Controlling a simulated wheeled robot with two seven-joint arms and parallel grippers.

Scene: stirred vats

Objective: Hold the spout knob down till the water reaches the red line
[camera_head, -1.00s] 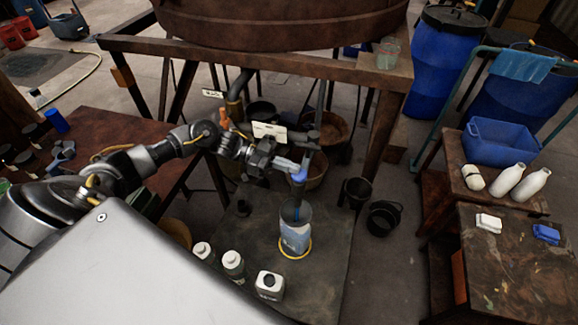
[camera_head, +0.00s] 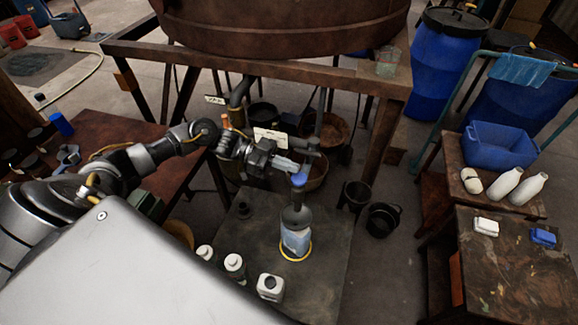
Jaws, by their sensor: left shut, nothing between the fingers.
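The blue spout knob (camera_head: 299,180) shows at the middle of the head view. My left gripper (camera_head: 287,164) is shut and empty, with its fingertips at the top of the knob; I cannot tell whether they press on it. Below the knob is a dark grey, rounded piece (camera_head: 296,216) that covers the top of a pale blue and white container (camera_head: 295,239). The container stands upright in a yellow ring (camera_head: 283,255) on the dark low table. I cannot make out the red line or the water level. My right gripper is not in view.
White-capped bottles (camera_head: 234,264) and a white box-like jar (camera_head: 270,286) stand in front of the container. A large brown vat (camera_head: 280,22) is above at the back. Black buckets (camera_head: 383,219) stand on the floor to the right. A blue crate (camera_head: 499,146) is farther right.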

